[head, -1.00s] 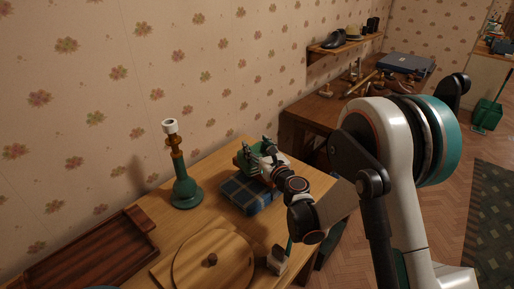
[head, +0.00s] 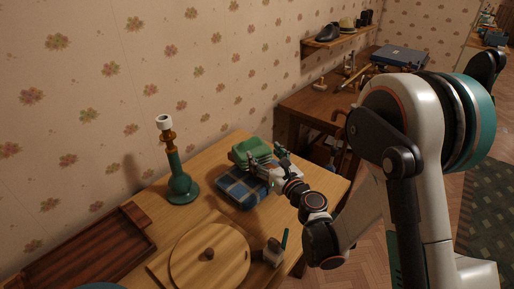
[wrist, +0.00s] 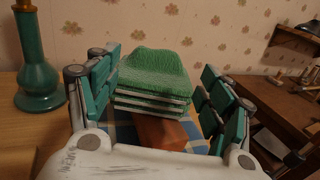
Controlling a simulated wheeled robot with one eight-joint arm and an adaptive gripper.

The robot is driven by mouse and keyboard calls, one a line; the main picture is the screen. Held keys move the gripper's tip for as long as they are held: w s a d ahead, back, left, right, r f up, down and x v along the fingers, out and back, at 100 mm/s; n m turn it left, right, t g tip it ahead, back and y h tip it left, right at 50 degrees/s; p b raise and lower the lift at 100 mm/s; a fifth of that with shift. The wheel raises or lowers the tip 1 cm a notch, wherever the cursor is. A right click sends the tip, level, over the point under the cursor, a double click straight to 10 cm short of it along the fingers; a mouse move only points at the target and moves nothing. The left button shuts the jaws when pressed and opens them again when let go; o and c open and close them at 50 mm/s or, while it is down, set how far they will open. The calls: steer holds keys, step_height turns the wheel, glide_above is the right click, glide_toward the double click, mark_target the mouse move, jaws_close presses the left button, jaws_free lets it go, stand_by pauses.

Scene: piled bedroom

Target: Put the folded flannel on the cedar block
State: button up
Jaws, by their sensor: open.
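The folded flannel, a green layered cloth (head: 250,149), shows at the far end of the table in the head view. In the wrist view the flannel (wrist: 155,72) sits between the fingers, with clear gaps on both sides. A reddish-brown block, which I take as the cedar block (wrist: 162,133), shows directly below the flannel's front edge. The flannel appears to rest on it, though the contact is partly hidden. The block stands on a blue plaid cloth (head: 238,188). My gripper (head: 268,162) is open, its fingers either side of the flannel's near end, holding nothing.
A green bottle-like stand (head: 180,183) with a white top is left of the plaid cloth. A darker desk (head: 305,105) stands beyond the table.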

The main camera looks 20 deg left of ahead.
steer(key=b+v, duration=0.2)
steer(key=shift+s+d, duration=0.2)
stand_by(0.4)
